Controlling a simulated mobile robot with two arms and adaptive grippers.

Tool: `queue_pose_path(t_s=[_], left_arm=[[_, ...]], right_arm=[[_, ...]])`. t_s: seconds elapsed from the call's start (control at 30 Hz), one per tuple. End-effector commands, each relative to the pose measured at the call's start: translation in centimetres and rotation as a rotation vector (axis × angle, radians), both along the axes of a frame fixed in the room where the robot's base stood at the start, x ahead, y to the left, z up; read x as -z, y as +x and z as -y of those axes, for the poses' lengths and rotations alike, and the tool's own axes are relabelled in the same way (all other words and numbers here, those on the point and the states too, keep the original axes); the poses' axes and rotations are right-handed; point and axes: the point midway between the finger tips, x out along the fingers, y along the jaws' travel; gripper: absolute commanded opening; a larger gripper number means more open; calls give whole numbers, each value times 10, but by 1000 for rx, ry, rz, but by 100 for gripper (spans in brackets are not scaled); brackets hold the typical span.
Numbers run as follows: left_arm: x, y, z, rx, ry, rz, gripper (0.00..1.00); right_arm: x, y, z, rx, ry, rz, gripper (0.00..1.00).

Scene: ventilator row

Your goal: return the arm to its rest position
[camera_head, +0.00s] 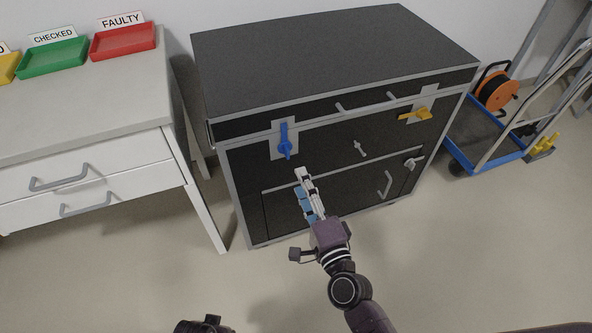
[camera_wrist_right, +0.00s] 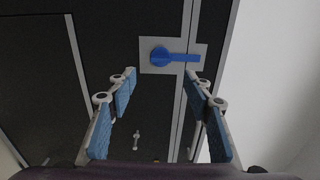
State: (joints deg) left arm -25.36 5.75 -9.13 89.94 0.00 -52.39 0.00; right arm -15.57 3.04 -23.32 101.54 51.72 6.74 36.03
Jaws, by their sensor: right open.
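My right gripper (camera_head: 303,181) is in front of the dark cabinet's front face, below the blue handle (camera_head: 285,141). Its arm comes up from the bottom of the head view. In the right wrist view the gripper (camera_wrist_right: 161,78) is open. Its two fingers with blue pads stand apart with nothing between them. The blue handle (camera_wrist_right: 172,57) shows beyond the fingertips on its light plate, apart from them.
The dark cabinet (camera_head: 330,50) also has a yellow handle (camera_head: 415,114), a small grey latch and a lower door. A light table (camera_head: 90,110) with green (camera_head: 52,57) and red (camera_head: 124,41) trays is at left. A blue trolley (camera_head: 470,135) is at right. Floor in front is clear.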

Motion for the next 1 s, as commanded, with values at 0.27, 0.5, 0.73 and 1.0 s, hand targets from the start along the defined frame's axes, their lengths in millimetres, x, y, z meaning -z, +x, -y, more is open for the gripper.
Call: queue_pose_path(t_s=[0.27,0.5,0.73,1.0], left_arm=[[0,0,0,0,0,0,26],[0,0,0,0,1,-1,26],[0,0,0,0,1,-1,26],[-32,14,2,-3,-2,20,26]], right_arm=[[0,-18,6,0,0,1,46],[0,-18,6,0,0,1,46],[0,-18,6,0,0,0,46],[1,-36,-12,-139,-206,-5,46]])
